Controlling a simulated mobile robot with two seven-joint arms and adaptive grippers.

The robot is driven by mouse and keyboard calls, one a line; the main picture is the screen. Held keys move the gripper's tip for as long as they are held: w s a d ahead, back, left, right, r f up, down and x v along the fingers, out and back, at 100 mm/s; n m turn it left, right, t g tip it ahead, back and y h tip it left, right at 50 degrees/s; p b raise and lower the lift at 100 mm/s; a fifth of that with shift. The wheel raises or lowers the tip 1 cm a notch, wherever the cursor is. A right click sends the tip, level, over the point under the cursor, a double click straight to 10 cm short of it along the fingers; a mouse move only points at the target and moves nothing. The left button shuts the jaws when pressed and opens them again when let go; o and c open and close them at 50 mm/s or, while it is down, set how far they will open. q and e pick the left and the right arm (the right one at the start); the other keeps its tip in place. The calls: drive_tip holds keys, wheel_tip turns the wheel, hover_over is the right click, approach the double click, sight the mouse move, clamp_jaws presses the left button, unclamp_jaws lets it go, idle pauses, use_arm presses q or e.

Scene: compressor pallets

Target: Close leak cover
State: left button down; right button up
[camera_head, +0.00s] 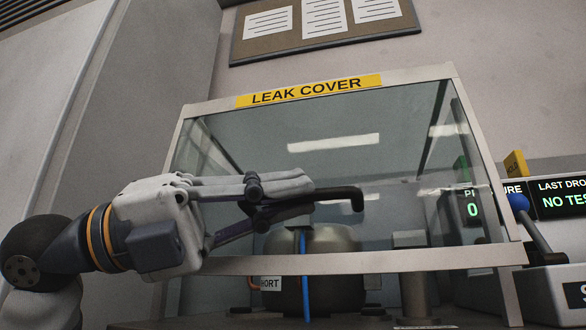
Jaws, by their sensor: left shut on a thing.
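The leak cover (420,77) is a clear box with a pale frame and a yellow "LEAK COVER" label on its top edge. Its lower front rail (400,260) sits above the base, with a gap below it. A dark bar handle (350,191) is on the front. My left gripper (308,192) comes in from the left in front of the cover and is shut on the handle; its fingers hide the handle's left part. A rounded metal compressor (335,244) with a blue strip stands behind the front pane. My right gripper is not in view.
A lever with a blue knob (518,201) stands to the right of the cover, beside display panels (560,199). A yellow tag (515,163) is above them. A notice board (290,35) hangs on the wall behind. A grey cabinet stands at the left.

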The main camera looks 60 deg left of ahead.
use_arm(q)
drive_tip(key=shift+a+f, duration=0.1)
drive_tip(key=shift+f, duration=0.05)
drive_tip(key=c, duration=2)
unclamp_jaws()
drive_tip(key=shift+o, duration=0.2)
